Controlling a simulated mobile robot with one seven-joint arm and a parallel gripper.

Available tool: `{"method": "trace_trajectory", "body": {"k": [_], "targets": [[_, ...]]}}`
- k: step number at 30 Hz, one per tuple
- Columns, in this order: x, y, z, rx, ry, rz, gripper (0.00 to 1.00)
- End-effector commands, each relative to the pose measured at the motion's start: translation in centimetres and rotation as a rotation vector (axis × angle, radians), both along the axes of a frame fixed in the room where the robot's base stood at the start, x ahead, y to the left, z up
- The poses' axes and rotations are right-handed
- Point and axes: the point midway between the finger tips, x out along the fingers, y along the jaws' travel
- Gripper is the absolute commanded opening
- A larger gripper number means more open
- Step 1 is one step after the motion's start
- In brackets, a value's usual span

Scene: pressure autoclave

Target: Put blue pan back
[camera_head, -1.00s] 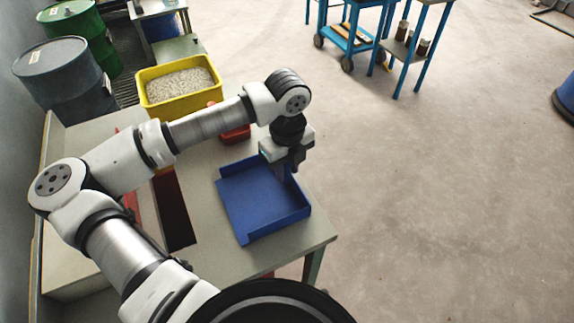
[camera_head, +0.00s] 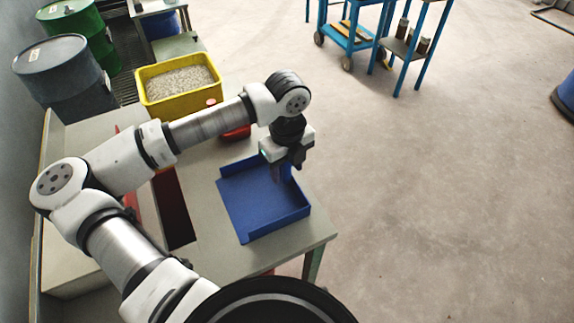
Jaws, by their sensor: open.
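The blue pan (camera_head: 255,205) lies on the grey table near its right front corner. It is a shallow tray with low walls. My gripper (camera_head: 287,172) points down at the pan's far right edge, with its fingers close to the right wall. The jaws are open. Whether a finger touches the wall, I cannot tell.
A yellow bin (camera_head: 180,98) of pale granules stands at the back of the table (camera_head: 215,262). A red object (camera_head: 236,133) sits behind the pan, partly hidden by my arm. A dark slot (camera_head: 172,212) lies left of the pan. Drums (camera_head: 65,75) stand far left.

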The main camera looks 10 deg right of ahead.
Motion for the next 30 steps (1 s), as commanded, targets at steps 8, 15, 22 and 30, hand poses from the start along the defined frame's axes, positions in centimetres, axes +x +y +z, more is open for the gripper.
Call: {"method": "trace_trajectory", "body": {"k": [8,15,22,30], "targets": [[0.1,0.0,4.2,0.003,-0.005,0.001,0.48],[0.0,0.0,9.3,0.002,-0.004,0.000,0.48],[0.0,0.0,11.9,0.000,-0.001,0.000,0.48],[0.0,0.0,12.2,0.000,0.000,-0.001,0.48]]}}
